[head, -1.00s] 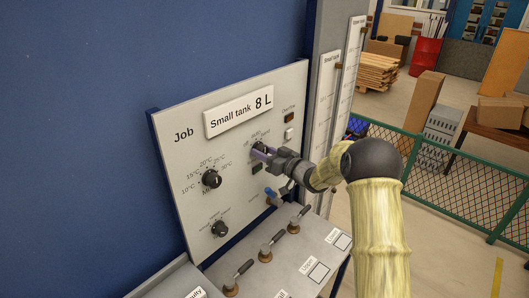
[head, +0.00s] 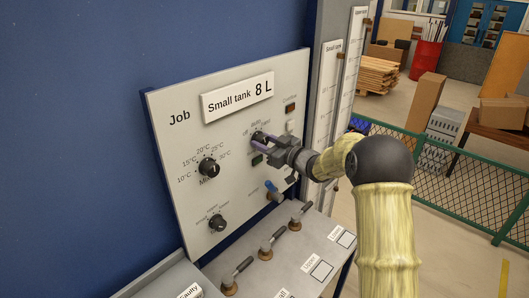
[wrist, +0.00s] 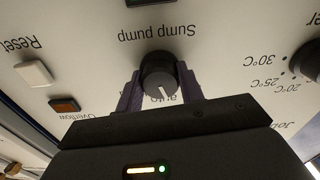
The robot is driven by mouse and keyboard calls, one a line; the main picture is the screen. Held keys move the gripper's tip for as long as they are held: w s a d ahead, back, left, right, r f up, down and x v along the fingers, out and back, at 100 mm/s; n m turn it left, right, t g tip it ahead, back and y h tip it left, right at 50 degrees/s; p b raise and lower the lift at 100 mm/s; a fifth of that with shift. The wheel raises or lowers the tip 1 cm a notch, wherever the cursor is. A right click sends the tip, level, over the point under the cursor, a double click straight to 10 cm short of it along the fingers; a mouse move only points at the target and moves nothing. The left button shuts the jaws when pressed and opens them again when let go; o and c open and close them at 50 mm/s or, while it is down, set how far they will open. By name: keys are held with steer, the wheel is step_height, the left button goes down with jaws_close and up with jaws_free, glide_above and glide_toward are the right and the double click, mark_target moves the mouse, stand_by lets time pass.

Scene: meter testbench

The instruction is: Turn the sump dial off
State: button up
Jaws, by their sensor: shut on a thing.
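The sump pump dial (wrist: 158,72) is a round black knob with a white pointer line, on the grey control panel (head: 236,200). The wrist view shows the panel upside down. There the dial's pointer lies toward the partly covered "auto" label. My gripper (wrist: 160,92) has its purple fingers on either side of the dial, shut on it. In the head view the dial (head: 258,137) is partly hidden behind my gripper (head: 266,144), with "off", "auto" and "hand" marks around it.
A temperature dial (head: 208,168) and another black dial (head: 217,223) are to the left. A blue-handled valve (head: 272,190) is below. Three levers, one of them the nearest lever (head: 236,275), stand on the sloped desk. A white reset button (wrist: 33,73) is close by.

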steer(key=n+b, duration=0.1)
steer(key=b, duration=0.1)
steer(key=n+b, duration=0.2)
steer(key=shift+f+b, duration=0.25)
steer(key=shift+b, duration=0.05)
steer(key=shift+r+n+b, duration=0.2)
steer(key=shift+n+b, duration=0.95)
steer(key=shift+n, duration=0.05)
steer(key=shift+r, duration=0.1)
steer(key=o, duration=1)
steer(key=shift+s+d, duration=0.1)
steer(key=shift+d, duration=0.05)
steer(key=b+v, duration=0.5)
steer(key=v, duration=1.2)
steer(key=shift+s, duration=0.1)
